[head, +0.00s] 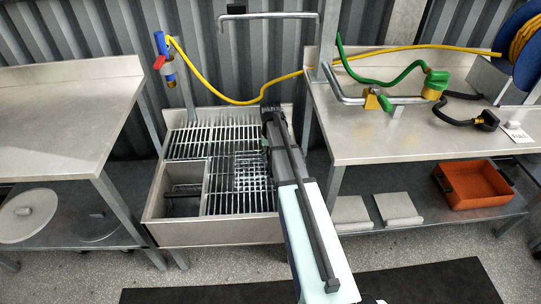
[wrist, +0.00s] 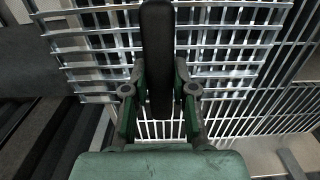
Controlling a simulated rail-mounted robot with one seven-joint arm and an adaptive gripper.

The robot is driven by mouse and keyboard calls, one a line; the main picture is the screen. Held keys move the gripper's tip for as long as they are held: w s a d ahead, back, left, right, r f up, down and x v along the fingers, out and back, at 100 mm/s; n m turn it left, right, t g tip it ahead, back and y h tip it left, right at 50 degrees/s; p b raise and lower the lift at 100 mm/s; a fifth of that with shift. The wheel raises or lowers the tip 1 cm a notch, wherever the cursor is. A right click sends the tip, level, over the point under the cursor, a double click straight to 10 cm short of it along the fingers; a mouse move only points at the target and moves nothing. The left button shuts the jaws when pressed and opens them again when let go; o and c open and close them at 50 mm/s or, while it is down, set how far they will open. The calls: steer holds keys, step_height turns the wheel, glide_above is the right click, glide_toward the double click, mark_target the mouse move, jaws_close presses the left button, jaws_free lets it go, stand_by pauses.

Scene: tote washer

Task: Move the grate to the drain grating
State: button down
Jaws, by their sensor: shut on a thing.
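The grate (wrist: 95,45) is a pale metal grid, shut in my gripper (wrist: 158,100) in the wrist view. In the head view the drain grating (head: 212,137) covers the back and front right of the steel basin. The grate (head: 248,172) shows there as a denser mesh just left of my arm. My arm hides its right part and the fingertips.
The basin's front-left compartment (head: 184,190) is open, with dark bars inside. A steel table (head: 65,105) stands left. A bench (head: 390,135) at right holds a green hose and tap fittings. An orange bin (head: 472,184) sits on the shelf below. A yellow hose (head: 225,97) hangs behind the basin.

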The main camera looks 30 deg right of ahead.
steer(key=shift+f, duration=0.15)
steer(key=shift+f, duration=0.5)
steer(key=shift+f, duration=0.2)
stand_by(0.5)
steer(key=shift+f, duration=0.45)
steer(key=shift+f, duration=0.15)
stand_by(0.5)
jaws_free()
stand_by(0.3)
stand_by(0.5)
